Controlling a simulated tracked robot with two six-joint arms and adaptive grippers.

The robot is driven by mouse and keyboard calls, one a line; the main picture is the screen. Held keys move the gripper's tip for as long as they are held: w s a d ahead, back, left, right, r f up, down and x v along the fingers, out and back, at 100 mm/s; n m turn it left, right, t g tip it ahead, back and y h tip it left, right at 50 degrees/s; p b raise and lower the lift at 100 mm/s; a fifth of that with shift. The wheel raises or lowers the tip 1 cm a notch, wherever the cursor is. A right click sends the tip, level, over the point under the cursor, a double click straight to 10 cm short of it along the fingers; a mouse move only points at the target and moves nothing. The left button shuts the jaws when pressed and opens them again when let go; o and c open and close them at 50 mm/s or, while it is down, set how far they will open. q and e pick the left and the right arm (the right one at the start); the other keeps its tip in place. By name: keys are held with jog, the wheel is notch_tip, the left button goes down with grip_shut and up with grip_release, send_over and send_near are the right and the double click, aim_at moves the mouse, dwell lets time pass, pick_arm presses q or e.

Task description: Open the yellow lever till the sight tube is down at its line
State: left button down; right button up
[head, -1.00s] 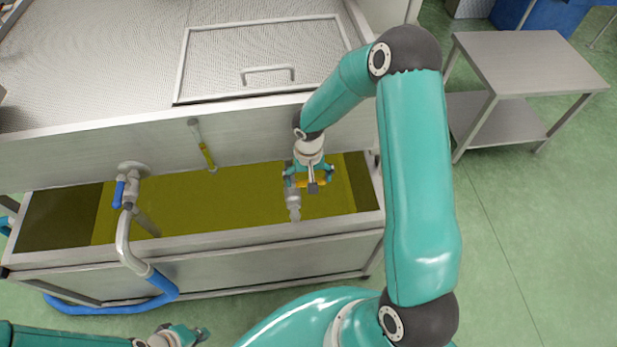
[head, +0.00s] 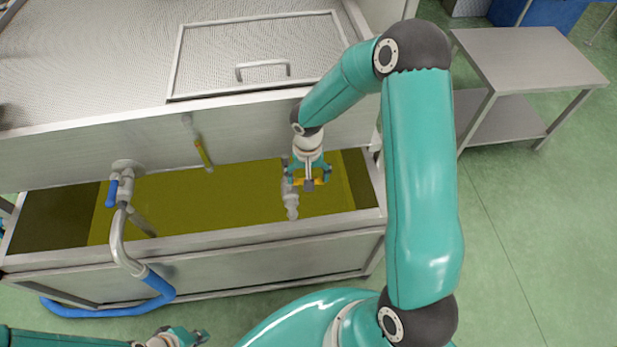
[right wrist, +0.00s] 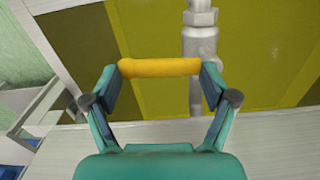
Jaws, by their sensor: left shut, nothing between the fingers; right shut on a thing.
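The yellow lever (head: 322,182) is on a grey metal valve (head: 290,200) at the right part of the tank. My right gripper (right wrist: 160,68) is shut on the lever; in the right wrist view the lever bar (right wrist: 150,67) lies crosswise between the fingertips, beside the valve body (right wrist: 200,45). The sight tube (head: 203,152) is on the tank's back wall, left of the valve. Its lower part is yellow and its upper part pale; its line is too small to make out. My left gripper (head: 198,337) is shut and empty at the lower left, away from the tank.
The open steel tank (head: 250,238) holds yellow-green liquid (head: 230,205). A blue-handled valve (head: 122,185) with a bent pipe and a blue hose (head: 110,309) stands at left. A mesh lid (head: 260,50) lies behind. A steel table (head: 530,60) stands at right on clear green floor.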

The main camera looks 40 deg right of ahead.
jog(key=shift+s+a+f+m+b, duration=0.1)
jog(key=shift+s+a+m+b, duration=0.25)
jog(key=shift+m+b, duration=0.9)
jog(key=shift+s+a+f+m+b, duration=0.15)
jog(key=shift+a+m+b, duration=0.4)
jog(key=shift+b, duration=1.25)
jog(key=shift+s+a+f+m+b, duration=0.1)
jog(key=shift+s+a+m+b, duration=0.25)
jog(key=shift+m+b, duration=0.9)
jog(key=shift+w+n+b, duration=0.1)
jog(key=shift+n+b, duration=0.2)
jog(key=shift+n, duration=0.05)
